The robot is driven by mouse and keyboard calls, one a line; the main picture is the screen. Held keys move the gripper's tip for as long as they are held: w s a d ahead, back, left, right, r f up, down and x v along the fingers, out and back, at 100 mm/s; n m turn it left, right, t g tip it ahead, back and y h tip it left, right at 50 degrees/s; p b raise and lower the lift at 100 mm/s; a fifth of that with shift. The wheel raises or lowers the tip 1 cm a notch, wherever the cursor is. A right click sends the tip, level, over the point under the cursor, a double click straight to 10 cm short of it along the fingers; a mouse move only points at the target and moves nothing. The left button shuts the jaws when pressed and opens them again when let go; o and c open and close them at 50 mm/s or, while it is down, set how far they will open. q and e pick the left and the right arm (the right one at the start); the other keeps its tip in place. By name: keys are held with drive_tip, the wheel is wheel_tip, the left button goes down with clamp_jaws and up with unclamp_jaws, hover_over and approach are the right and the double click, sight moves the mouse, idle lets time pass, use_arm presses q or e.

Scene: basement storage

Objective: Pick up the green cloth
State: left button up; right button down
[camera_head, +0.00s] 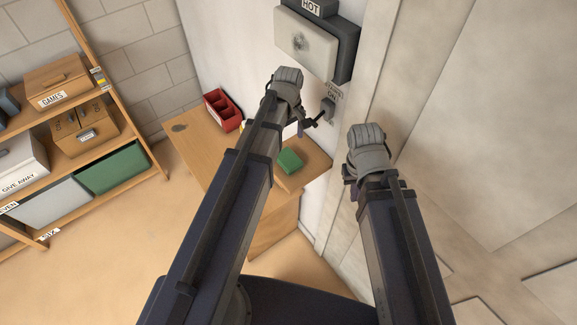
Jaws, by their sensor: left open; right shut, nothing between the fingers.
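The green cloth (289,161) looks like a small folded block. It lies on the right part of the wooden desk (200,140), between my two arms in the picture. My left gripper (308,123) is open and empty. It shows above the cloth in the picture, near the white wall, apart from the cloth. My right gripper (349,172) is shut and empty to the right of the cloth, apart from it. Its fingers are mostly hidden by its own wrist. My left arm covers the middle of the desk.
A red divided tray (232,124) stands at the desk's back. A wall box marked HOT (308,42) and a small switch (328,108) are close to my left gripper. A wooden shelf (137,141) with boxes and bins stands left. Floor between shelf and desk is clear.

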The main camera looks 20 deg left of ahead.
sight(288, 158)
use_arm(q)
drive_tip(key=shift+f+b, duration=1.05)
drive_tip(key=shift+f, duration=0.55)
use_arm(e)
drive_tip(key=shift+f, duration=1.55)
use_arm(q)
drive_tip(key=shift+f, duration=0.1)
use_arm(e)
drive_tip(key=shift+f, duration=0.15)
use_arm(q)
wheel_tip(288, 158, down, 6)
drive_tip(key=b, duration=0.6)
drive_tip(key=shift+f, duration=0.1)
use_arm(e)
wheel_tip(288, 158, down, 6)
use_arm(q)
drive_tip(key=c, duration=1.2)
